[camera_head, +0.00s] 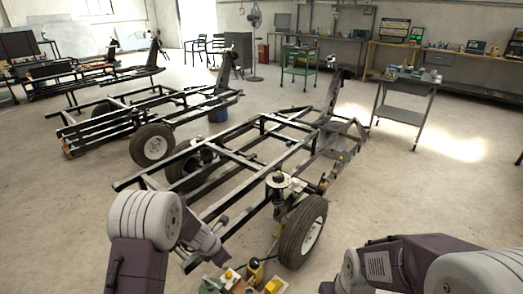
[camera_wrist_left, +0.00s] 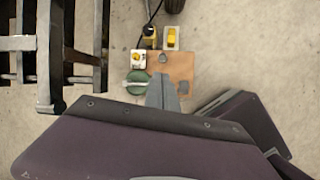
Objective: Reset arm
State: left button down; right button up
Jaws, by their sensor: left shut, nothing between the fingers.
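My left gripper (camera_wrist_left: 163,88) is shut and empty in the left wrist view. Its grey fingertips show over a brown board (camera_wrist_left: 181,66) on the floor; I cannot tell how high above it they are. A black chassis frame (camera_head: 205,212) on wheels stands in front of me. An upright spring suspension (camera_head: 277,192) with a round top plate stands at its near side, beside the near wheel (camera_head: 303,232). My left arm comes in over the frame's near left end; its fingers are not clear in the head view. My right arm shows at lower right, its gripper out of view.
A second chassis (camera_head: 125,120) stands back left. A metal cart (camera_head: 402,98) stands back right. Floor right of the frame is clear.

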pick_arm(q)
jog(key=s+r+m, duration=0.8)
jog(key=r+m, duration=0.2)
jog(key=s+a+f+m+g+y, duration=0.1)
jog(key=s+a+m+g+y, duration=0.3)
jog(key=s+m, duration=1)
notch_tip(320, 180, up, 20)
jog(key=m+t+h+p, duration=0.1)
jog(key=m+h+p, duration=0.1)
jog(key=p, duration=1.8)
jog(key=shift+a, duration=0.3)
jog(key=shift+w+f, duration=0.15)
